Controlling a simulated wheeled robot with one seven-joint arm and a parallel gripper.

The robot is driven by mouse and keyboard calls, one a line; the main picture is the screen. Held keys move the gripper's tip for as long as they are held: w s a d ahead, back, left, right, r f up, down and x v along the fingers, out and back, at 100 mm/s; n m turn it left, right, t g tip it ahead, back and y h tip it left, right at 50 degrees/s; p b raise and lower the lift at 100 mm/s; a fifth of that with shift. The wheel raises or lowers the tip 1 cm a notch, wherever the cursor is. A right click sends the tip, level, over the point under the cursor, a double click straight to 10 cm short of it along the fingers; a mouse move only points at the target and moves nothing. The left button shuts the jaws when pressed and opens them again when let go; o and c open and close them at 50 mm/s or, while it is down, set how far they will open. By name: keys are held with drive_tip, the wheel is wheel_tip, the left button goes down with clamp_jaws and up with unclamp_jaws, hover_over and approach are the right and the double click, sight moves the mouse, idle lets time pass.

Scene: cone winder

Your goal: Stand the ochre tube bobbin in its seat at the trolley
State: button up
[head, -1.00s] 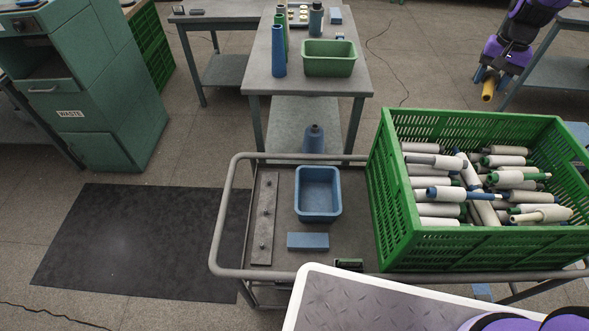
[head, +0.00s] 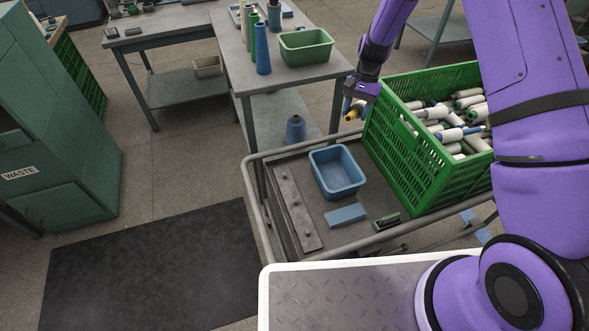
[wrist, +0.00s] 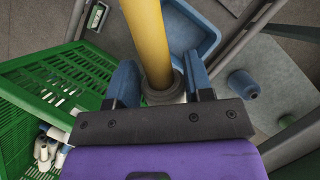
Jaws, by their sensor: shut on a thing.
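My gripper (head: 358,97) is shut on the ochre tube bobbin (head: 352,114), beyond the back left corner of the green crate in the head view. In the wrist view the ochre bobbin (wrist: 147,40) is a long yellow tube with a dark collar near the fingers; my gripper (wrist: 160,80) has one blue finger on each side of it. In the head view only a short end of the bobbin shows.
A blue tray (head: 337,172) and a flat blue block (head: 345,215) lie right of the peg plate. The green crate (head: 405,160), full of white bobbins, fills the trolley's right side. A blue cone (head: 296,128) stands on the table's lower shelf. A green tray (head: 306,46) stands on the table.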

drive_tip(key=s+a+f+m+t+y, duration=0.1)
drive_tip(key=s+a+f+m+y, duration=0.3)
drive_tip(key=a+f+y, duration=0.3)
drive_tip(key=s+a+f+m+t+y, duration=0.1)
drive_tip(key=s+a+f+m+y, duration=0.4)
drive_tip(key=a+f+y, duration=0.3)
drive_tip(key=shift+a+f+m+y, duration=0.3)
drive_tip(key=shift+a+f+m, duration=0.8)
drive_tip(key=shift+f, duration=0.95)
drive_tip(key=shift+s+a+f, duration=0.1)
drive_tip(key=shift+a+f, duration=0.05)
drive_tip(key=shift+f, duration=2.55)
drive_tip(key=o, duration=1)
